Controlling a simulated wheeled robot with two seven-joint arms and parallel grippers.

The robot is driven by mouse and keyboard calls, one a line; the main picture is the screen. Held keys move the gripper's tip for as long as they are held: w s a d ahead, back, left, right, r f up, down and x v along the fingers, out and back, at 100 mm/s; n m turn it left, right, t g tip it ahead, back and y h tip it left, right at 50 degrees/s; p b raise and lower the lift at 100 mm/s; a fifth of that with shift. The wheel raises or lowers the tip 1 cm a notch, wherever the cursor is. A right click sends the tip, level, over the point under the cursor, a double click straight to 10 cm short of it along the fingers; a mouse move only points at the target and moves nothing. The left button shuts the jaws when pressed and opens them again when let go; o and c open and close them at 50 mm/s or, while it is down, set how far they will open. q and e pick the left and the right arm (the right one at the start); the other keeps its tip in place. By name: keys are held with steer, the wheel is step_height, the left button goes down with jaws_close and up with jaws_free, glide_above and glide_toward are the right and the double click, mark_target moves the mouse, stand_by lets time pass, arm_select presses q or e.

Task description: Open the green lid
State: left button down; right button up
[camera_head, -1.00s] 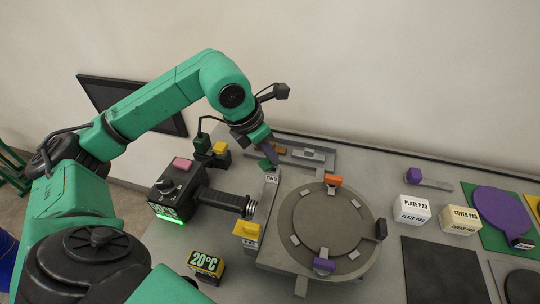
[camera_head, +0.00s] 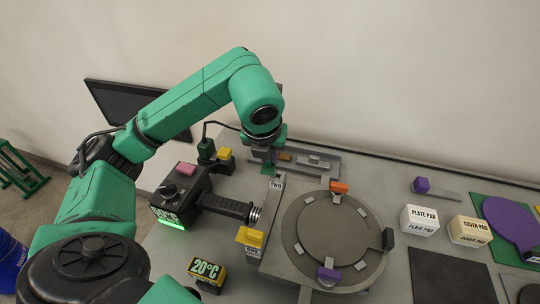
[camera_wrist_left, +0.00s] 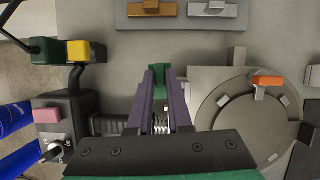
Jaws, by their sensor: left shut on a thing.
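The green lid (camera_head: 267,170) shows as a small green piece under my left gripper (camera_head: 265,158), close to the grey block marked TWO (camera_head: 277,184). In the left wrist view the green piece (camera_wrist_left: 157,75) sits between the tips of the two purple fingers (camera_wrist_left: 160,85), which are shut on it. The gripper points down, and its wrist hides part of the lid in the head view. I cannot tell whether the lid is raised. My right gripper is not in view.
A round grey plate fixture (camera_head: 335,238) with orange (camera_head: 340,187) and purple (camera_head: 328,275) tabs lies to the right. A black heater box (camera_head: 180,195) with a handle and a yellow tab (camera_head: 249,237) are at left. A grey tray (camera_head: 318,160) lies behind.

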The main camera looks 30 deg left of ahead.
arm_select(q)
steer(key=shift+n, duration=0.3)
steer(key=c, duration=0.8)
jaws_free()
steer(key=shift+c, duration=0.2)
steer(key=shift+s+r, duration=0.15)
steer(key=shift+r, duration=0.35)
steer(key=p+v, duration=0.5)
steer(key=v, duration=0.8)
steer(key=shift+s+d+r, duration=0.15)
steer(key=shift+s+r, duration=0.05)
steer(key=shift+r, duration=0.05)
